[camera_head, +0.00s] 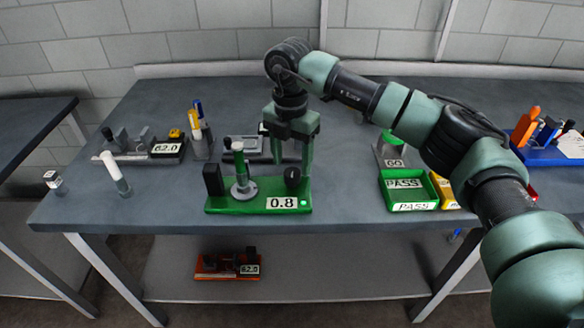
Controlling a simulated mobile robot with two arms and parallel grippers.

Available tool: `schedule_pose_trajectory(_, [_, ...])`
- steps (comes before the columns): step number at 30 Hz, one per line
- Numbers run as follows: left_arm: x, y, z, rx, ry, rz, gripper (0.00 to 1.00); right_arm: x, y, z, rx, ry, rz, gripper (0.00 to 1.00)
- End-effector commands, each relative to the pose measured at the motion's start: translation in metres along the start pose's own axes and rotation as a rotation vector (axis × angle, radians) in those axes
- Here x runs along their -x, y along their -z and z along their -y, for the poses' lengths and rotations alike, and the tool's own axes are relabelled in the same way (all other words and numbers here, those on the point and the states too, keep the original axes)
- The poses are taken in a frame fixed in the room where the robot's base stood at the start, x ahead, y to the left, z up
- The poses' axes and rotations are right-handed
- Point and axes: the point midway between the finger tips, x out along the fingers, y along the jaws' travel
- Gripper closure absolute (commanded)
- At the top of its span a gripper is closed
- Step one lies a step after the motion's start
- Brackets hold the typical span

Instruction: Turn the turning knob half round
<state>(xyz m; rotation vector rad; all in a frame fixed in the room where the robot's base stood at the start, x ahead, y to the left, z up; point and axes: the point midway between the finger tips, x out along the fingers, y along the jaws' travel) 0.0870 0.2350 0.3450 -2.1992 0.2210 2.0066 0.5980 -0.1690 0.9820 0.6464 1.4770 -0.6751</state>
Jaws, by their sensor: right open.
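A green device base (225,207) stands at the front of the grey table, with a label reading 0.8. A black turning knob (292,178) sits on its right side, with a pale mark on its face. My right gripper (291,158) points down, open, just above the knob. Whether its fingertips touch the knob I cannot tell. My left gripper is not in view.
Behind left is a grey device (138,156) labelled 62.0, with a pen holder (203,147) beside it. A white-topped handle (112,168) stands further left. An orange device (212,266) is on the lower shelf.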

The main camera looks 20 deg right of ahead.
Motion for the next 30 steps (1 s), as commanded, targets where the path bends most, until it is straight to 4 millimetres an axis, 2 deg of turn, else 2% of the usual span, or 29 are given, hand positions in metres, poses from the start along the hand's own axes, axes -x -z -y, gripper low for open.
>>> schedule_pose_trajectory(6, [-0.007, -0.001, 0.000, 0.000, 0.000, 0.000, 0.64, 0.036, -0.001, -0.001, -0.001, -0.003, 0.002, 0.41])
schedule_pose_trajectory(10, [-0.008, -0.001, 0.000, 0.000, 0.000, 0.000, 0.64, 0.047, -0.001, 0.000, -0.001, -0.001, 0.001, 0.41])
schedule_pose_trajectory(30, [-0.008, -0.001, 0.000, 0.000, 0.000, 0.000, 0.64, 0.050, 0.000, 0.000, 0.000, 0.000, 0.000, 0.41])
